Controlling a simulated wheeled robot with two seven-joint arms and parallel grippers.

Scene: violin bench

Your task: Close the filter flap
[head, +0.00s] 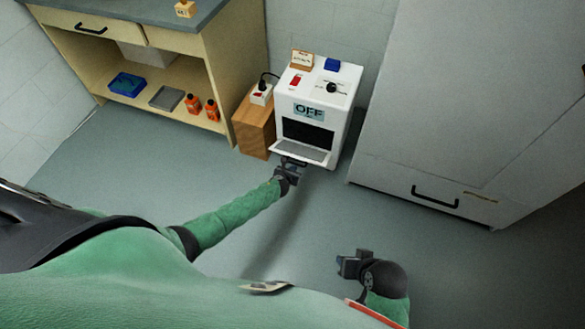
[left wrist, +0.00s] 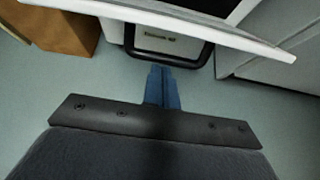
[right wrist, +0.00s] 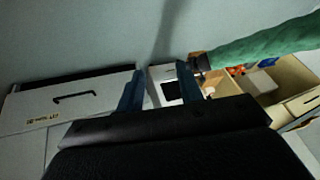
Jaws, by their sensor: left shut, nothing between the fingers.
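The white machine (head: 318,100) stands on the floor with an "OFF" label on its front. Its filter flap (head: 301,152) is swung down and open, sticking out below the dark opening, with a black handle (head: 292,162) at its front edge. In the left wrist view the flap (left wrist: 190,22) and its handle (left wrist: 168,62) show at the top. My left gripper (head: 289,172) is shut and empty, its fingertips (left wrist: 160,70) right by the handle; I cannot tell if they touch. My right gripper (head: 345,264) is open and empty, away from the machine; its fingers stand apart in the right wrist view (right wrist: 162,85).
A wooden block (head: 256,124) with a power socket (head: 261,95) stands left of the machine. A wooden bench (head: 180,45) with trays and orange bottles is further left. A large grey cabinet (head: 450,110) stands on the right. The floor in front is clear.

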